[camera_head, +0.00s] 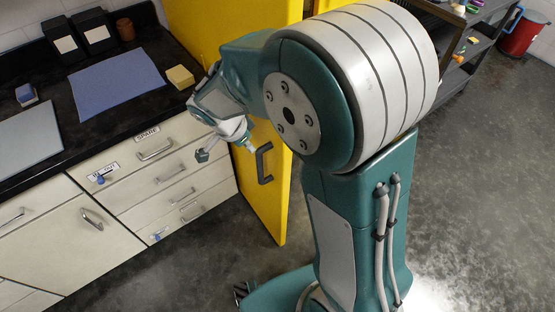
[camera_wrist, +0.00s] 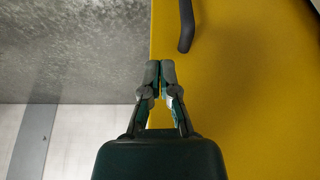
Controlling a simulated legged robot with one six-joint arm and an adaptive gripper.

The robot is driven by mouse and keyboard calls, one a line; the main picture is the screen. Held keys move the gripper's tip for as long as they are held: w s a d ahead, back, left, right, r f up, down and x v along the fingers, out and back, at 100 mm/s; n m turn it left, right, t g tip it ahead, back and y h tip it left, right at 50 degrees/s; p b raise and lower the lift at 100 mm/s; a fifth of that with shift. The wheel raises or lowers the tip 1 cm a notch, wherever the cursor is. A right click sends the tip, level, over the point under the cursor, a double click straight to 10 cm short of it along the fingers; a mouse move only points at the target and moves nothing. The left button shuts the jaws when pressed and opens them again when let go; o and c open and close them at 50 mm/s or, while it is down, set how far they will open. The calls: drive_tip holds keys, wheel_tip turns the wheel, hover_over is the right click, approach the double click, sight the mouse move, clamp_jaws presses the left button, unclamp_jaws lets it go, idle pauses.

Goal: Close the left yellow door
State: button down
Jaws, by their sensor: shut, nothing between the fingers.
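The yellow door (camera_head: 262,190) stands open, swung out in front of the white drawers, with a dark handle (camera_head: 263,163) on its face. In the wrist view the yellow door (camera_wrist: 245,110) fills the right side, and its dark handle (camera_wrist: 187,25) shows at the top. My gripper (camera_wrist: 160,64) is shut and empty at the door's edge in the wrist view, below the handle and apart from it. In the head view my gripper (camera_head: 203,155) is left of the door, near the handle's height. I cannot tell whether it touches the door.
White drawers (camera_head: 165,170) and a dark counter (camera_head: 110,125) are at left, with a blue mat (camera_head: 117,82) and a yellow sponge (camera_head: 180,77). A dark shelf cart (camera_head: 465,45) and a red bucket (camera_head: 520,32) stand at the back right. The grey floor at right is clear.

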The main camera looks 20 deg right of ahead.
wheel_tip(320, 180, down, 2)
drive_tip(key=m, duration=0.1)
approach(279, 163)
wheel_tip(279, 163, down, 4)
drive_tip(key=a, duration=0.3)
drive_tip(key=shift+w+d+f, duration=0.1)
drive_tip(key=shift+d+f, duration=0.1)
drive_tip(key=shift+d, duration=0.9)
drive_tip(key=shift+w+d+f, duration=0.1)
drive_tip(key=shift+d+f, duration=0.1)
drive_tip(key=shift+d, duration=0.9)
drive_tip(key=shift+d, duration=0.1)
